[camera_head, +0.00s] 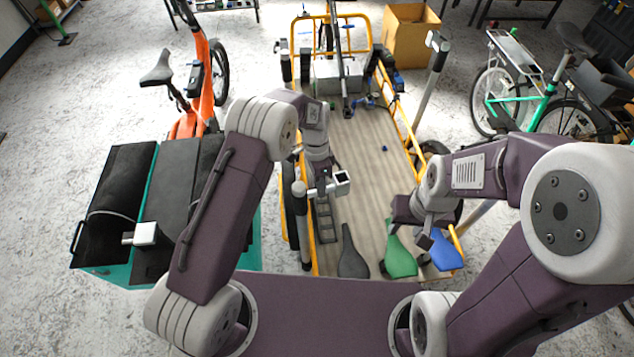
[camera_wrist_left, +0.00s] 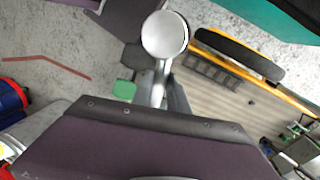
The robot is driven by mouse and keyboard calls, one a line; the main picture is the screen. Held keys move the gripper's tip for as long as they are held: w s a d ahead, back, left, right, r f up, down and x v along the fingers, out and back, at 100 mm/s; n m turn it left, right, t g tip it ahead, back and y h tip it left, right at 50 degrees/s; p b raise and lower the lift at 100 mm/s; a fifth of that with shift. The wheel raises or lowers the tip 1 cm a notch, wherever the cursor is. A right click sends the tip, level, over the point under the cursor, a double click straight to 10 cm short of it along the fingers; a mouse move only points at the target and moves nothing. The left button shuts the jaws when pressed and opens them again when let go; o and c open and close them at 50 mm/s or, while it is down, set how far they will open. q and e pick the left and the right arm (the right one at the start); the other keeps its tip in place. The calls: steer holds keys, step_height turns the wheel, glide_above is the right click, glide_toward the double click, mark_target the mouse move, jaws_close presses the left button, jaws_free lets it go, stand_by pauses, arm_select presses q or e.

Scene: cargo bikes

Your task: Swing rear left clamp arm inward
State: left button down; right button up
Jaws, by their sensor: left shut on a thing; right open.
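A pale post (camera_head: 301,205) with a rounded cap stands at the left edge of the yellow cargo bike's bed. The clamp arm reaches from its top over the bed, ending in a white block with a dark face (camera_head: 342,183). My left gripper (camera_head: 322,187) is shut on this clamp arm between post and block. My right gripper (camera_head: 425,238) is open, low over the right side of the bed near the saddles.
Black, green (camera_head: 400,257) and blue (camera_head: 441,252) saddles lie at the bed's near end. A yellow rail (camera_head: 402,115) and another post (camera_head: 431,80) border the right. A teal-sided box (camera_head: 110,274) stands left. The bed's middle (camera_head: 372,150) is mostly clear.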

arm_select(q)
steer(key=shift+s+d+m, duration=0.25)
steer(key=shift+s+m, duration=0.25)
steer(key=shift+m, duration=0.5)
steer(key=shift+s, duration=0.1)
steer(key=c, duration=1.3)
jaws_free()
step_height(320, 180, up, 9)
steer(key=w+b, duration=0.1)
steer(key=shift+w+a, duration=0.2)
steer(key=shift+w, duration=0.15)
